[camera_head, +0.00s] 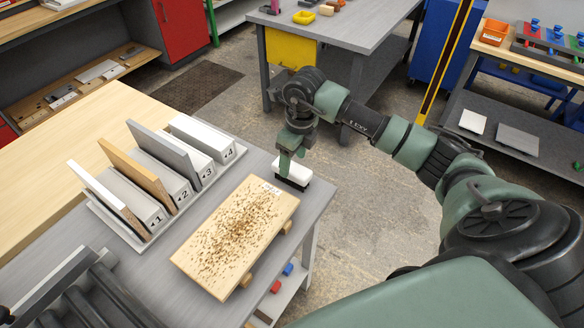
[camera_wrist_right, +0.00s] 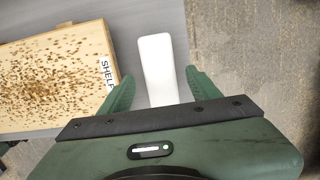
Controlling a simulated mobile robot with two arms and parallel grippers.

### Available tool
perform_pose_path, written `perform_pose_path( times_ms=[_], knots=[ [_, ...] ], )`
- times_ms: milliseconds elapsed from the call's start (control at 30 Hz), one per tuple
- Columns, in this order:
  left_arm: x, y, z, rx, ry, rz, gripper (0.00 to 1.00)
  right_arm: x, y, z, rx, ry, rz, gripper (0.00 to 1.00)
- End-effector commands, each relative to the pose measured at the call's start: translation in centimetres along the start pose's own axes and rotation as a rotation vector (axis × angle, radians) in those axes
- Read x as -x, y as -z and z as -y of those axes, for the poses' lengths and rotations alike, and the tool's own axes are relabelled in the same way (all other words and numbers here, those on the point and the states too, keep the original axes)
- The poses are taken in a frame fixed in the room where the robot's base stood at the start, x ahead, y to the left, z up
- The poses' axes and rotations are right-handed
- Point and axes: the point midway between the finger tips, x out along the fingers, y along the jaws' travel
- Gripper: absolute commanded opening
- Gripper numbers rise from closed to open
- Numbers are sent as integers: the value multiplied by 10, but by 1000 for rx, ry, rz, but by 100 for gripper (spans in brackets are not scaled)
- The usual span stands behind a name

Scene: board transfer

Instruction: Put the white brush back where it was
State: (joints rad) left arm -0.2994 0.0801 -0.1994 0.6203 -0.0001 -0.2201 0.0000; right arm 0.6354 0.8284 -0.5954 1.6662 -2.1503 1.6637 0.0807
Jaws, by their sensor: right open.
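The white brush (camera_head: 295,171) lies at the right edge of the grey table, just past the far right corner of the speckled board. In the right wrist view the brush (camera_wrist_right: 157,62) is a long white block that runs between the fingers. My right gripper (camera_head: 287,160) is pointed down at the brush in the head view. Its fingers (camera_wrist_right: 158,85) are open, one on each side of the brush, with a gap on both sides. The lower end of the brush is hidden behind the gripper body. I do not make out my left gripper.
A wooden board (camera_head: 237,235) covered in brown specks, with a label, lies beside the brush. A rack (camera_head: 107,221) with numbered slots and upright boards stands to the left. A dark ribbed object (camera_head: 90,300) is at the lower left. Concrete floor lies beyond the table's right edge.

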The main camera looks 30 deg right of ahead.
Motion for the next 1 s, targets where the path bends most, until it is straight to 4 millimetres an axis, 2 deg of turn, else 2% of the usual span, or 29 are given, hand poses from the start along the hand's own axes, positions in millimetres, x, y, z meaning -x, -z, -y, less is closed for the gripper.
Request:
perform_pose_path(
  times_ms=[33, 200, 433, 600, 867, 967, 1000],
  knots=[
    [-8, -1, 0, 0, 0, 0, 0, 10, -1, 1, 2, 5, 5, 62],
    [-18, -2, 0, -1, 0, 0, 0, 47, -1, 1, 0, 4, 5, 62],
    [-24, -2, 0, -1, 0, 0, 0, 78, 0, 0, -1, 1, 2, 62],
    [-24, -2, 0, -1, 0, 0, 0, 85, 0, 0, -1, 1, 0, 62],
    [-24, -2, -1, -1, 0, 0, 0, 84, -1, -2, 2, -5, 3, 62],
    [-24, -2, 0, -1, 0, 0, 0, 76, -10, -21, 26, -65, 44, 62],
    [-24, -2, 0, -1, 0, 0, 0, 70, -17, -38, 43, -117, 78, 62]
  ],
)
